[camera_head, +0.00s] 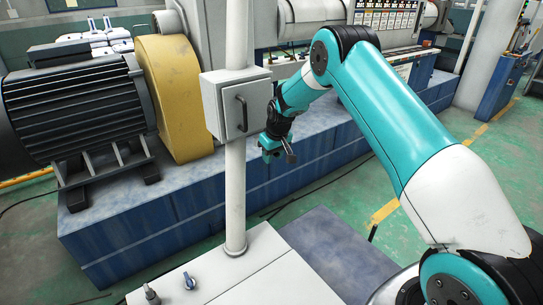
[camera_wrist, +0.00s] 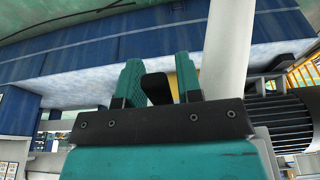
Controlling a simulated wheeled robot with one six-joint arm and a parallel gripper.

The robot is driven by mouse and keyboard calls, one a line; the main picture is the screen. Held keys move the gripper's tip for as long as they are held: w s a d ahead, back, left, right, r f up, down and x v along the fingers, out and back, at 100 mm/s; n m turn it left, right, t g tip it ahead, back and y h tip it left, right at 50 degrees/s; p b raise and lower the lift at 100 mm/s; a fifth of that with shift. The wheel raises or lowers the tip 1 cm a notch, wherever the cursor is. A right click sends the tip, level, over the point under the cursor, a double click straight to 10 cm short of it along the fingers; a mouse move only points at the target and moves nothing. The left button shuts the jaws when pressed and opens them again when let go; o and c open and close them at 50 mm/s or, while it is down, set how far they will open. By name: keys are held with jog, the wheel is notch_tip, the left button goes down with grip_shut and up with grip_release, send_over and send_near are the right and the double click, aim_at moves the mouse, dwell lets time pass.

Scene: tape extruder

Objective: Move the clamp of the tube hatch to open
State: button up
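My gripper (camera_head: 275,153) hangs in the air to the right of the light grey box on the pole, a little lower than the box. In the wrist view its two teal fingers (camera_wrist: 160,82) stand apart. A black piece (camera_wrist: 156,88) shows between them; I cannot tell whether it is part of the gripper or a separate thing. The grey box (camera_head: 223,108) has a hinged-looking front and a dark upright handle (camera_head: 242,113). My gripper is apart from this handle. I cannot make out a tube hatch or its clamp for certain.
The white pole (camera_head: 235,195) carries the box and stands close to my gripper; it also shows in the wrist view (camera_wrist: 226,50). A ribbed black motor (camera_head: 75,105) and yellow guard (camera_head: 175,98) sit left on a blue base (camera_head: 165,215). A white cabinet top (camera_head: 270,275) lies below.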

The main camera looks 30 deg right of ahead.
jog(key=shift+o, duration=0.7)
jog(key=b+v, duration=0.1)
jog(key=v, duration=1.6)
jog(key=shift+r, duration=0.2)
